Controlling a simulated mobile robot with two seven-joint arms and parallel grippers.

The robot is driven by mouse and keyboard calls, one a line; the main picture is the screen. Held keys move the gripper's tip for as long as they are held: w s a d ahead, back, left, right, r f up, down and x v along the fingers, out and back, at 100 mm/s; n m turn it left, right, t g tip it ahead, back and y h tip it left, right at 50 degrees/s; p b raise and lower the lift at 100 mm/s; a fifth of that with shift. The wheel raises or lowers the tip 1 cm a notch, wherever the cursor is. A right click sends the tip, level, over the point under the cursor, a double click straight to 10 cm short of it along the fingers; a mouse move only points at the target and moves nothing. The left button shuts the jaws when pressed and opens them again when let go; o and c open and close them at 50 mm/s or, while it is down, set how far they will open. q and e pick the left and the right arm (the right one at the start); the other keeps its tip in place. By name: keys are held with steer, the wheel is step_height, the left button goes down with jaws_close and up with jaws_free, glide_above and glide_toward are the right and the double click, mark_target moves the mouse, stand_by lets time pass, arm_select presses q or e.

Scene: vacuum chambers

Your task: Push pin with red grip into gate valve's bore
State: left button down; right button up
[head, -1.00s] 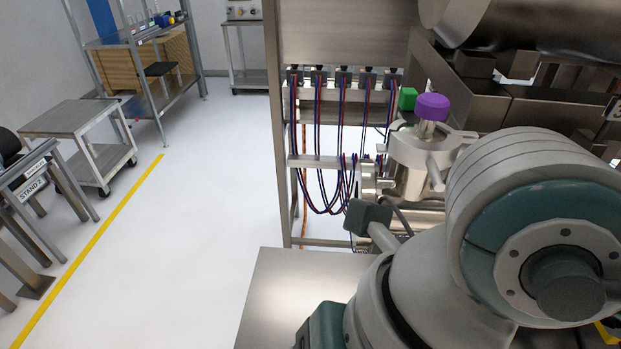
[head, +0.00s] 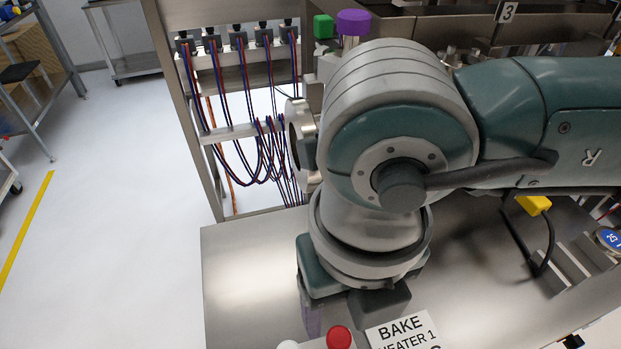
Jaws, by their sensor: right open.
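A red grip (head: 339,337) shows at the bottom edge of the head view. I cannot make out its pin shaft. My right gripper (head: 346,312) is open and points down just behind the red grip, seemingly apart from it. The wrist hides part of the fingers. A steel valve-like body with a round flange (head: 299,130) stands behind my right arm, mostly hidden. I cannot tell for sure that it is the gate valve, and no bore shows. My left gripper is not in view.
A purple knob (head: 354,21) and a green block (head: 323,26) stand at the back. A "BAKE HEATER 1" label (head: 402,335) lies right of the red grip. The steel bench top (head: 250,285) is clear at left. Red and blue cables (head: 262,150) hang behind.

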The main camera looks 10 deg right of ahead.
mark_target(339, 338)
step_height(339, 338, down, 8)
steer(key=b, duration=0.6)
steer(key=shift+r, duration=0.1)
steer(key=shift+r, duration=0.1)
stand_by(0.5)
steer(key=c, duration=0.4)
jaws_close()
stand_by(0.6)
steer(key=shift+r, duration=0.1)
stand_by(0.3)
